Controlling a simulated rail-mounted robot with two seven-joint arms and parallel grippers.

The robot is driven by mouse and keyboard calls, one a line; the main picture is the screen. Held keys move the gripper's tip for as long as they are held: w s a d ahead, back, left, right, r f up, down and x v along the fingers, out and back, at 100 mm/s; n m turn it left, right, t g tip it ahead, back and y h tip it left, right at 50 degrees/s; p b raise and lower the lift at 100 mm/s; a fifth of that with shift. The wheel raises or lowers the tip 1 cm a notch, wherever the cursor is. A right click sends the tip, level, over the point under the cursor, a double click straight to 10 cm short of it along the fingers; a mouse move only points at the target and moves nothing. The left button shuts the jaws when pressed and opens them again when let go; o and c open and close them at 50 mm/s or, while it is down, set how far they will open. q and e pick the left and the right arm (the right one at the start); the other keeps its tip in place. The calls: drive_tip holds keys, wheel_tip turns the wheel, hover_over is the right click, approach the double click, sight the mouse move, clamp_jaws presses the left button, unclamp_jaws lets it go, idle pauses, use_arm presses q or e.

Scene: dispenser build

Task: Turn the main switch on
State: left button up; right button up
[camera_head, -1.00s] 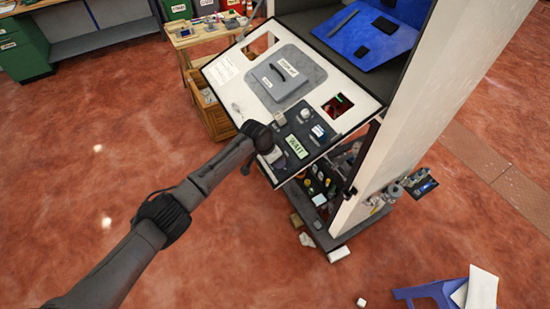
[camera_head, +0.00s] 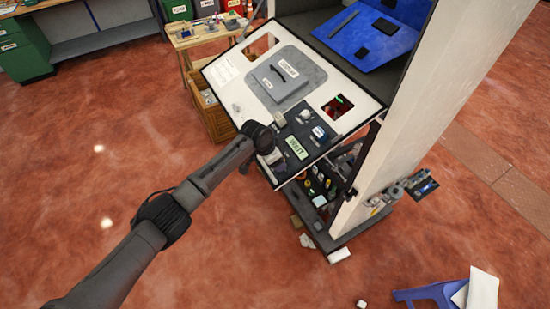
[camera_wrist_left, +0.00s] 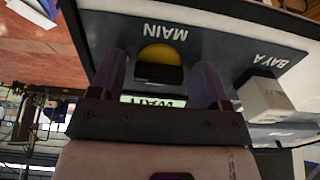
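The main switch cannot be made out there. A green WAIT display (camera_head: 297,147) is lit on the panel. My right gripper is not in view.
A white block-like control (camera_wrist_left: 265,98) by the label BAY A sits close to one finger. The grey display plate (camera_head: 286,76) is higher on the sloped white board. A white pillar (camera_head: 430,110) stands to the right. Open red floor lies left.

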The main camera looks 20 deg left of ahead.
use_arm(q)
drive_tip(key=shift+o, duration=0.4)
drive_tip(key=b+v, duration=0.2)
drive_tip(key=v, duration=1.1)
drive_tip(key=shift+r, duration=0.35)
drive_tip(key=shift+s+a, duration=0.1)
